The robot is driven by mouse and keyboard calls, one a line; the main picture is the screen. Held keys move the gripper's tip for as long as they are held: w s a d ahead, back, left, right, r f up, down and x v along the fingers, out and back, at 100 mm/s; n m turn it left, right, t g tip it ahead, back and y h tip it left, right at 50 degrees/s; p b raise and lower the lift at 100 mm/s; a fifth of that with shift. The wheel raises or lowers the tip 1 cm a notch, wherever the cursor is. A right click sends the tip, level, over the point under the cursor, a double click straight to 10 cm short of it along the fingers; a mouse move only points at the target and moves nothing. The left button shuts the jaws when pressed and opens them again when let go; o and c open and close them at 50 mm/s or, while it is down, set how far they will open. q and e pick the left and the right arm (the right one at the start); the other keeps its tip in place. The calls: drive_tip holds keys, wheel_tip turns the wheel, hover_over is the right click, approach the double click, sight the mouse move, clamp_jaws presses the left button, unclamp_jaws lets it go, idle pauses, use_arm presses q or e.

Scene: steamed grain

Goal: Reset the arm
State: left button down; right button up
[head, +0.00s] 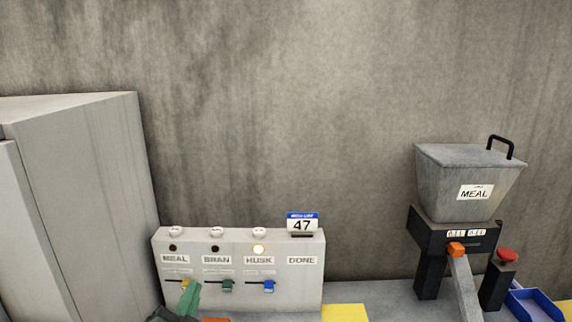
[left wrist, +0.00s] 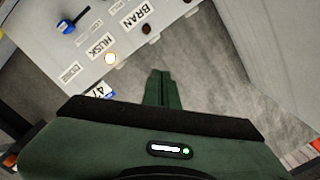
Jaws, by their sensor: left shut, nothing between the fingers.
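My left gripper (head: 189,299) shows at the bottom of the head view, in front of the lower left part of a pale control panel (head: 240,247). Its green fingers are shut with nothing between them; they also show in the left wrist view (left wrist: 159,88). The panel has lamps and sliders labelled MEAL, BRAN and HUSK, and a DONE label. The lamp above HUSK (head: 259,249) is lit. The green slider (head: 227,285) and blue slider (head: 269,286) show beside the gripper. My right gripper is not in view.
A small sign reading 47 (head: 302,225) stands on the panel. A hopper labelled MEAL (head: 468,185) with an orange-tipped lever (head: 456,250) stands at the right. Near it are a red button (head: 508,255) and a blue tray (head: 535,305). A tall grey cabinet (head: 85,200) stands at the left.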

use_arm(q)
drive_tip(key=s+a+f+n+g, duration=0.2)
drive_tip(key=s+f+g, duration=0.2)
drive_tip(key=s+f, duration=0.3)
drive_tip(key=s+a+f+n+g, duration=0.1)
drive_tip(key=s+f+n+g, duration=0.25)
drive_tip(key=f, duration=0.55)
drive_tip(key=s+d+f+n+g, duration=0.1)
drive_tip(key=s+f+g, duration=0.3)
drive_tip(key=s, duration=0.5)
drive_tip(key=s+f+g, duration=0.3)
drive_tip(key=s+f, duration=0.2)
drive_tip(key=s, duration=0.4)
wheel_tip(320, 180, down, 31)
drive_tip(key=s+g+b, duration=0.1)
drive_tip(key=b, duration=0.4)
drive_tip(key=s+a+f+b, duration=0.1)
drive_tip(key=s+f+b, duration=0.1)
drive_tip(key=s+f, duration=0.6)
drive_tip(key=s+a+f+g+b, duration=0.1)
drive_tip(key=s+f+b, duration=0.2)
drive_tip(key=s+f, duration=0.5)
wheel_tip(320, 180, down, 5)
drive_tip(key=shift+a+r+h, duration=0.1)
drive_tip(key=shift+a+h, duration=0.2)
drive_tip(key=shift+a, duration=0.05)
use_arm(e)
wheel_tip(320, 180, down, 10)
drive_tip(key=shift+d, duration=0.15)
